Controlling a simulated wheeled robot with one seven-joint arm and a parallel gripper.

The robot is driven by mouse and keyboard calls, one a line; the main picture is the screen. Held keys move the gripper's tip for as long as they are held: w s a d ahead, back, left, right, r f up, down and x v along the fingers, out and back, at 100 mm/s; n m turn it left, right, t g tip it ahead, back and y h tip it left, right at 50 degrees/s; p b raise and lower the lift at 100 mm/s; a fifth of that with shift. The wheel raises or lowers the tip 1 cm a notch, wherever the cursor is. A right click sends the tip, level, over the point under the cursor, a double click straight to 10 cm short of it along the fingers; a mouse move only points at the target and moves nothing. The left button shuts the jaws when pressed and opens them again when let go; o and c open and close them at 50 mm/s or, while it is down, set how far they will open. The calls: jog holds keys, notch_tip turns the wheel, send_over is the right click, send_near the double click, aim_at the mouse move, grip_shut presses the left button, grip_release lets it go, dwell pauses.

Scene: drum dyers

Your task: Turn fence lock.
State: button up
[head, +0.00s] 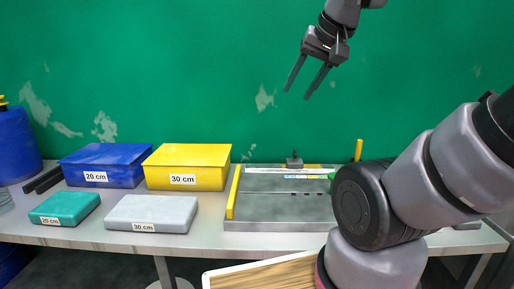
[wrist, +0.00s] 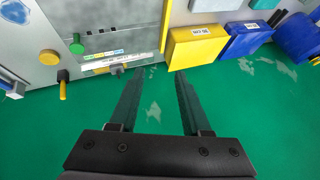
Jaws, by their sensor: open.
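A grey fixture plate (head: 285,209) lies on the table, with a yellow bar (head: 234,193) along its left side. A scale strip and a small dark clamp block (head: 294,161) are at its back edge. A yellow lever (head: 358,150) stands upright at the back right. A green knob (wrist: 76,47) and a yellow round knob (wrist: 48,57) show in the wrist view; my arm mostly hides them in the head view. I cannot tell which part is the fence lock. My gripper (head: 297,94) is open and empty, high above the back of the table, apart from everything.
A yellow box (head: 188,158) and a blue box (head: 104,158) stand left of the plate. A grey block (head: 150,208) and a green block (head: 64,204) lie before them. The green wall (head: 180,70) is close behind the table. A wooden board (head: 265,275) is at the front.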

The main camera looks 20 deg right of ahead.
jog(key=w+d, duration=0.4)
jog(key=w, duration=1.1)
jog(key=n+g+h, duration=0.1)
jog(key=g+h, duration=0.2)
send_over(295, 152)
jog(key=s+a, duration=0.1)
jog(key=s, duration=0.4)
notch_tip(295, 152, down, 27)
jog(key=x, duration=1)
jog(key=shift+w+f, duration=0.25)
jog(key=shift+w, duration=0.15)
grip_shut()
